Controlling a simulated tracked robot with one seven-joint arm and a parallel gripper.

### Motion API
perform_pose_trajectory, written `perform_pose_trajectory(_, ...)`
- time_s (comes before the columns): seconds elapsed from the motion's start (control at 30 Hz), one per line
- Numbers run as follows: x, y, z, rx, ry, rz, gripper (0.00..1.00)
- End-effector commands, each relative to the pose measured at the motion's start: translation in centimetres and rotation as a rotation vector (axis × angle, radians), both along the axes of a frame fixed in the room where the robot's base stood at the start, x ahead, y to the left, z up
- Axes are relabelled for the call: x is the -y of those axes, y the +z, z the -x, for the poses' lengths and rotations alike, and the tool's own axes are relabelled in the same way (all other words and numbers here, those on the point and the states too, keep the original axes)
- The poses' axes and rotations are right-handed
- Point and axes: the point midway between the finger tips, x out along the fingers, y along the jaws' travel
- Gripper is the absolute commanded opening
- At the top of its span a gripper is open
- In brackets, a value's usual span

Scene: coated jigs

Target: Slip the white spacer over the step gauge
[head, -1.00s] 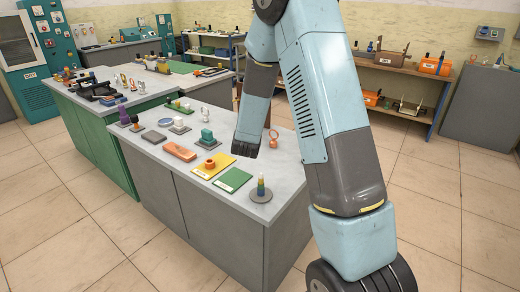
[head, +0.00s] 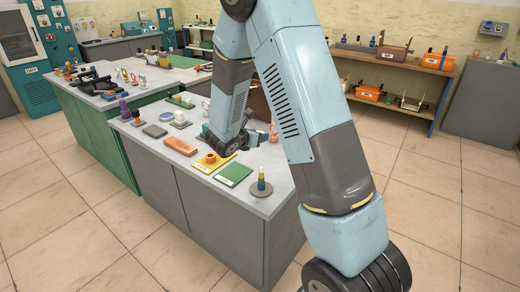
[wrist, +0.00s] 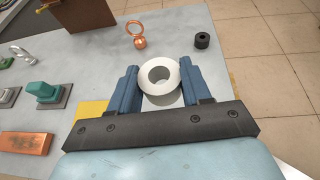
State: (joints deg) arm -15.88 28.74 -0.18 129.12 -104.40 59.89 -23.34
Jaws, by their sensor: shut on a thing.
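My gripper (wrist: 160,70) is shut on the white spacer (wrist: 146,82), a thick round ring with an open hole, held between the two blue fingers in the wrist view. In the head view my gripper (head: 258,138) is over the far right part of the grey table, and the spacer cannot be made out there. The step gauge (head: 261,184), an upright stepped post with coloured bands on a round grey base, stands at the table's near right corner. It is apart from my gripper and does not show in the wrist view.
A green plate (head: 234,175) and a yellow plate (head: 205,164) with an orange ring (head: 210,157) lie left of the gauge. An orange bar (head: 181,146) lies farther left. A copper eyelet (wrist: 138,35) and a black cylinder (wrist: 202,41) stand beyond my gripper.

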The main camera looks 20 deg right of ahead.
Motion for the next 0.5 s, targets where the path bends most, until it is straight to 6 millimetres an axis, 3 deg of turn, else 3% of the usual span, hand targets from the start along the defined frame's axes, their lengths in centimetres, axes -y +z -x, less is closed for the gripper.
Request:
perform_pose_trajectory(0.3,-1.1,-0.5,6.0,0.000,-0.308,0.002,0.11)
perform_pose_trajectory(0.5,-1.4,-0.7,7.5,0.001,-0.379,0.001,0.11)
